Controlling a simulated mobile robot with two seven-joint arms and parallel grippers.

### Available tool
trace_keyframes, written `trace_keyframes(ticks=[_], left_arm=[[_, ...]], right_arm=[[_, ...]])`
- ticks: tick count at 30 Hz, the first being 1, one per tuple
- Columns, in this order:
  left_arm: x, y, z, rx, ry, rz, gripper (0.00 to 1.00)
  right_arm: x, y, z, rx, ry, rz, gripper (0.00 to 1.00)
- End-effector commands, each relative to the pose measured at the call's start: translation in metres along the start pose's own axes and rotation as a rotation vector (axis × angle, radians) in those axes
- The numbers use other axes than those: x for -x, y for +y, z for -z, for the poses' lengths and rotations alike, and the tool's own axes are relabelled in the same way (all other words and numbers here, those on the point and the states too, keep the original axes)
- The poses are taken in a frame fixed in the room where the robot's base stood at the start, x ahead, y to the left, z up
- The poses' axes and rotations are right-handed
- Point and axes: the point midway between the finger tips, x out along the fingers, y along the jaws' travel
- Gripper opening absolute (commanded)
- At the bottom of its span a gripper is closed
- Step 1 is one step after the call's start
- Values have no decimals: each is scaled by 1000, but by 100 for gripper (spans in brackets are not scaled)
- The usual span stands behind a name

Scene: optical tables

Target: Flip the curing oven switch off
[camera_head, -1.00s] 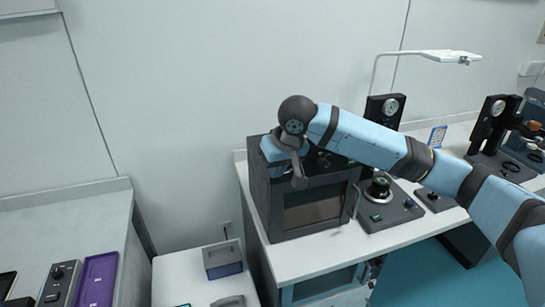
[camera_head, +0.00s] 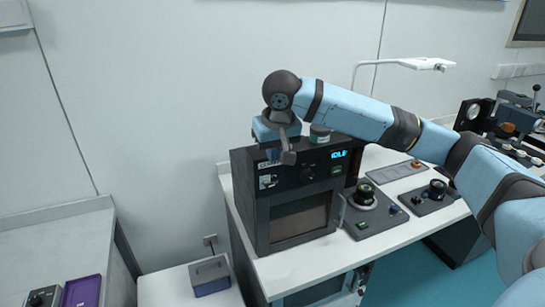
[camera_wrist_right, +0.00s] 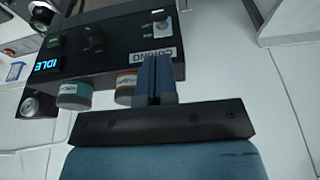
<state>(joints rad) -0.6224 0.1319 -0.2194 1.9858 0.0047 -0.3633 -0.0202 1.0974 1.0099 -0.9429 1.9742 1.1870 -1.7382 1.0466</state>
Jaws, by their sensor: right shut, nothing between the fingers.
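The curing oven (camera_head: 297,237) is a dark box with a windowed door on the bench. Its display (camera_head: 338,154) is lit and reads IDLE. A small switch with a pale plate (camera_head: 268,181) is at the left of its front panel. My right gripper (camera_head: 288,157) is shut and empty, at the oven's upper front edge, above and right of the switch. Its fingers (camera_wrist_right: 156,78) look apart from the switch. My left gripper is out of view.
Jars (camera_wrist_right: 73,95) stand on the oven top close to my right fingers; one shows in the head view (camera_head: 320,134). Control boxes (camera_head: 370,212) sit right of the oven. The wall is behind.

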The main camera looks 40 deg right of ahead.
Motion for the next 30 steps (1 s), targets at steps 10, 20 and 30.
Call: trace_keyframes(ticks=[10, 20, 30], left_arm=[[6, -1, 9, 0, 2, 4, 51], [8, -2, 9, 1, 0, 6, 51], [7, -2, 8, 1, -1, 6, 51]], right_arm=[[-61, 1, 0, 0, -3, -1, 0], [-82, 0, 0, 0, -1, 0, 0], [-82, 0, 0, 1, 5, 0, 0]])
